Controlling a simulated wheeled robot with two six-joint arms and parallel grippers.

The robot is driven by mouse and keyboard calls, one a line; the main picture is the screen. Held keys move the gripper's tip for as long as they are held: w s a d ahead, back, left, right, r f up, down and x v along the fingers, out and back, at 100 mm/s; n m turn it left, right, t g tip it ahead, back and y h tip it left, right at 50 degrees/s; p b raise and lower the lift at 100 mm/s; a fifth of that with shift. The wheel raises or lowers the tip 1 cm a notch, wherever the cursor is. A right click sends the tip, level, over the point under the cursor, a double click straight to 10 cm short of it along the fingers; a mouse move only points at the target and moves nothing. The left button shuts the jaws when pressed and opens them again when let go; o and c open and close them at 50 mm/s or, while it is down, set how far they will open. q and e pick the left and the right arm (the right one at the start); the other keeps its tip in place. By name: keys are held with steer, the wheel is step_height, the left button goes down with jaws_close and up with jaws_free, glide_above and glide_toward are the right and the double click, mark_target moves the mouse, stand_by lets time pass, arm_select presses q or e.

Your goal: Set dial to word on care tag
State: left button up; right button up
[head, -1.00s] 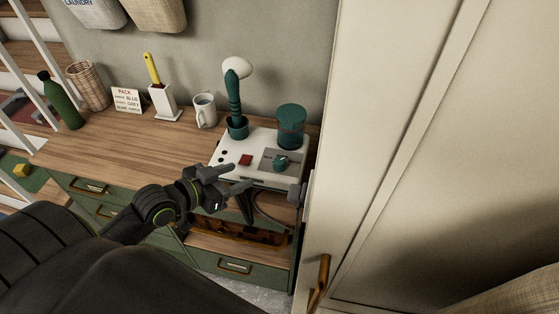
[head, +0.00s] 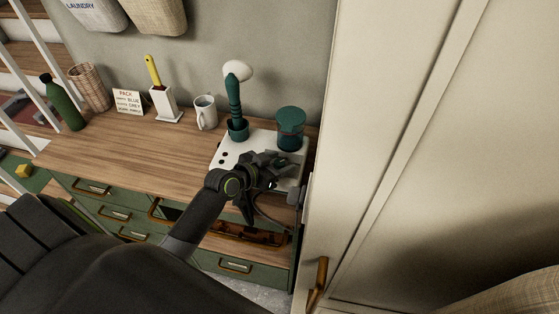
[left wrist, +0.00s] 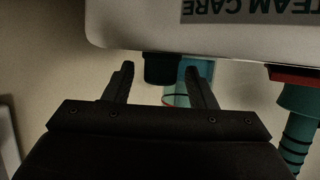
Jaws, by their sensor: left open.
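The white steamer box (head: 229,151) stands at the right end of the wooden counter. In the left wrist view its wall (left wrist: 140,27) shows upside-down lettering that reads "TEAM CARE". The dark teal dial (left wrist: 158,69) sticks out from the box in that view. My left gripper (left wrist: 160,80) is open, its two fingers either side of the dial as seen there; I cannot tell whether they touch it. In the head view my left gripper (head: 279,161) covers the dial and the red button. I cannot make out a care tag. My right gripper is not in view.
A mug (head: 205,113), a white holder (head: 165,105) and a lettered card (head: 127,101) stand left along the wall. A tall cream cabinet (head: 385,150) closes off the right.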

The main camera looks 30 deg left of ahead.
arm_select(q)
steer(key=shift+w+f, duration=0.1)
steer(key=shift+w, duration=0.1)
steer(key=c, duration=1)
steer(key=shift+f+b, duration=0.15)
steer(key=shift+b, duration=0.35)
steer(key=m+g+h+b, duration=0.1)
steer(key=m+h+b, duration=0.1)
steer(key=b, duration=0.3)
steer(key=shift+f+h, duration=0.1)
steer(key=shift+h, duration=0.2)
steer(key=shift+r+m+h+b, duration=0.25)
steer(key=shift+m+b, duration=0.25)
steer(key=shift+b, duration=0.3)
steer(key=shift+o, duration=0.2)
steer(key=shift+g, duration=0.3)
